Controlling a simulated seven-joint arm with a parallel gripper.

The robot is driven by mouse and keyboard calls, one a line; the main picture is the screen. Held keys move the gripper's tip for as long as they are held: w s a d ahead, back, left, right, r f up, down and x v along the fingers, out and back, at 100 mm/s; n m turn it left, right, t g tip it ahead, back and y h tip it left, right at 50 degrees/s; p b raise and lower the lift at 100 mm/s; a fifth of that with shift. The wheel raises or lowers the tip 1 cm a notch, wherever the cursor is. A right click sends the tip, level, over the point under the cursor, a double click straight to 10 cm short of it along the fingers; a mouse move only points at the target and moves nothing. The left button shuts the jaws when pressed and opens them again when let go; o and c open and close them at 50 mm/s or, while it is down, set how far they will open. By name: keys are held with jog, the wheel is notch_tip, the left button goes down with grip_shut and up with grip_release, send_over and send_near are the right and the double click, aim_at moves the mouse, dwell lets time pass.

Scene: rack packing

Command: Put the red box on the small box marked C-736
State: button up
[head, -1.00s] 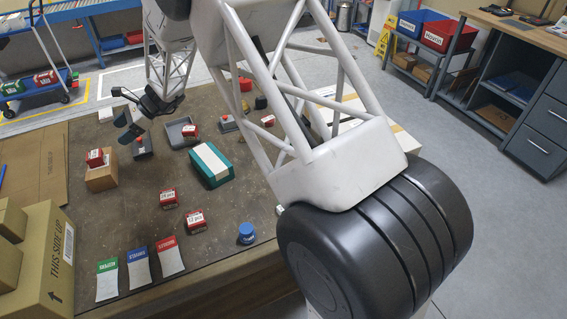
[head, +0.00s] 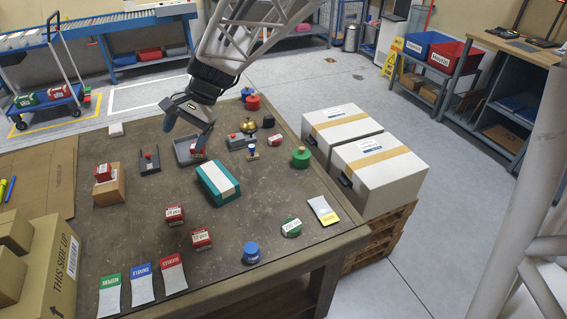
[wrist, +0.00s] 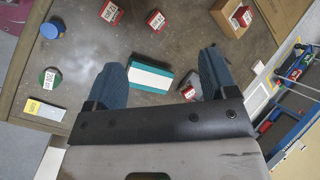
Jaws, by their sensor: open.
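My gripper (head: 187,132) is open and empty above the back of the table; its two blue fingers also show in the wrist view (wrist: 165,72). Below it, a red box (head: 198,152) sits in a grey tray (head: 180,158); in the wrist view this box (wrist: 187,91) is near the right finger. Another red box (head: 103,173) rests on a small cardboard box (head: 110,190) at the left. Two red boxes with white labels, one (head: 174,215) and another (head: 201,239), stand near the middle front. A further red box (head: 275,140) lies farther right. I cannot read C-736 anywhere.
A teal box with a white top (head: 219,184) stands mid-table. Blue (head: 251,253) and green (head: 301,157) round items, a brass bell (head: 248,127) and coloured cards (head: 141,284) are around. Cartons (head: 378,165) stand beyond the right edge. Table between the cards and teal box is partly clear.

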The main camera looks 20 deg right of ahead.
jog(key=s+d+n+t+h, duration=0.1)
jog(key=s+d+n+h, duration=0.1)
jog(key=s+d, duration=0.3)
jog(key=s+d+n+h, duration=0.2)
jog(key=s+d, duration=0.3)
jog(key=s, duration=0.7)
jog(key=s+d+r+n+t+h, duration=0.1)
jog(key=s+d+n+h, duration=0.1)
jog(key=s+d, duration=0.3)
jog(key=s+n, duration=0.1)
jog(key=s, duration=0.3)
jog(key=shift+s+t+h, duration=0.2)
jog(key=shift+t+h, duration=0.1)
